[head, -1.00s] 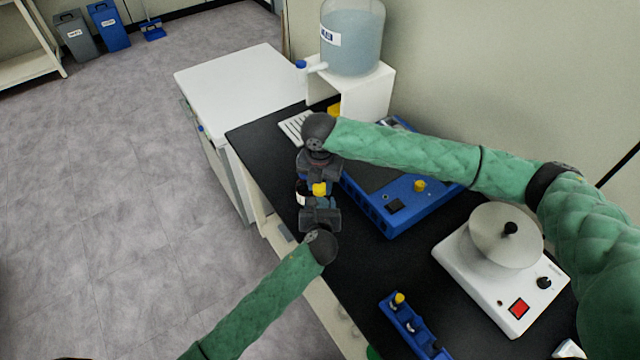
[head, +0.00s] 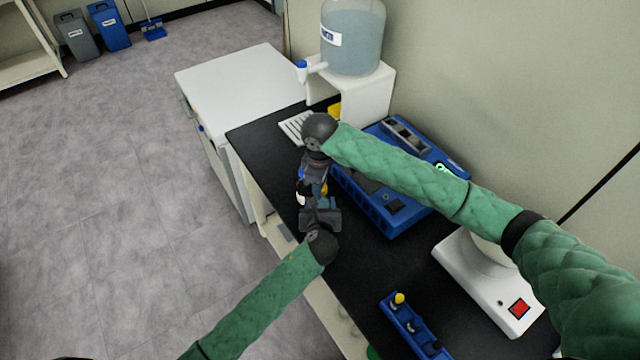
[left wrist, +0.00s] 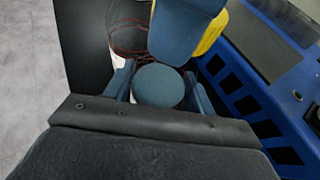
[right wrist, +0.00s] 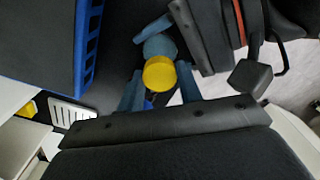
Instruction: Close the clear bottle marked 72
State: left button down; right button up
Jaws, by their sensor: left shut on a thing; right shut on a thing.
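My right gripper (head: 316,180) is shut on a yellow cap (right wrist: 158,73), whose round top shows between the fingertips in the right wrist view. My left gripper (head: 319,203) is shut on the bottle, whose round blue-grey top (left wrist: 160,87) shows between its fingers in the left wrist view. The same round top (right wrist: 160,45) lies just beyond the cap in the right wrist view. The cap appears beside the bottle top, though the exact gap and height are unclear. The grippers face each other closely over the bench. The fingers hide the bottle's sides, and no 72 mark is readable.
A blue machine (head: 388,209) stands right of the grippers on the black bench (head: 372,262). A white appliance (head: 490,285) and a blue rack (head: 412,328) with a yellow-topped item are nearer. A water tank (head: 352,40) on a white stand is behind. Bench around the rack is partly clear.

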jog(key=m, duration=0.6)
jog(key=shift+f+m, duration=0.1)
jog(key=shift+m, duration=0.2)
jog(key=m, duration=0.5)
jog(key=shift+m, duration=0.4)
jog(key=o, duration=1.1)
jog(key=shift+r, duration=2.3)
jog(key=shift+w+a+r, duration=0.1)
jog(key=shift+c, duration=0.6)
